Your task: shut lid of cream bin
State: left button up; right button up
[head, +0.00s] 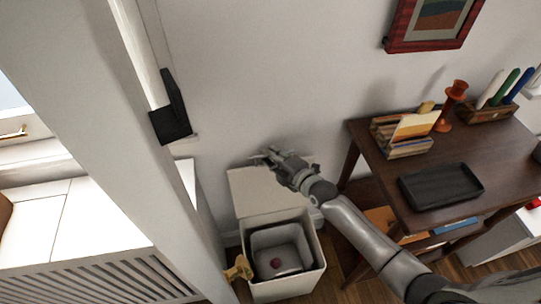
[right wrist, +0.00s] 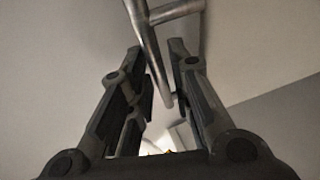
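The cream bin (head: 318,274) stands on the floor below the wall, beside the wooden table. Its lid (head: 250,197) is open and stands up at the back of the bin, towards the wall. My left gripper is out of view.
A dark wooden table (head: 375,170) at right holds a black tray (head: 441,185), a letter holder (head: 402,140), an orange candlestick (head: 449,105) and a pen holder (head: 490,112). A pale post (head: 150,150) and white cabinet (head: 60,225) stand left. A brass-coloured thing (head: 238,268) is beside the bin.

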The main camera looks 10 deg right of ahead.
jog(key=shift+w+a+f, duration=0.2)
jog(key=shift+w+a, duration=0.05)
jog(key=shift+w, duration=0.3)
grip_shut()
jog(key=shift+s, duration=0.1)
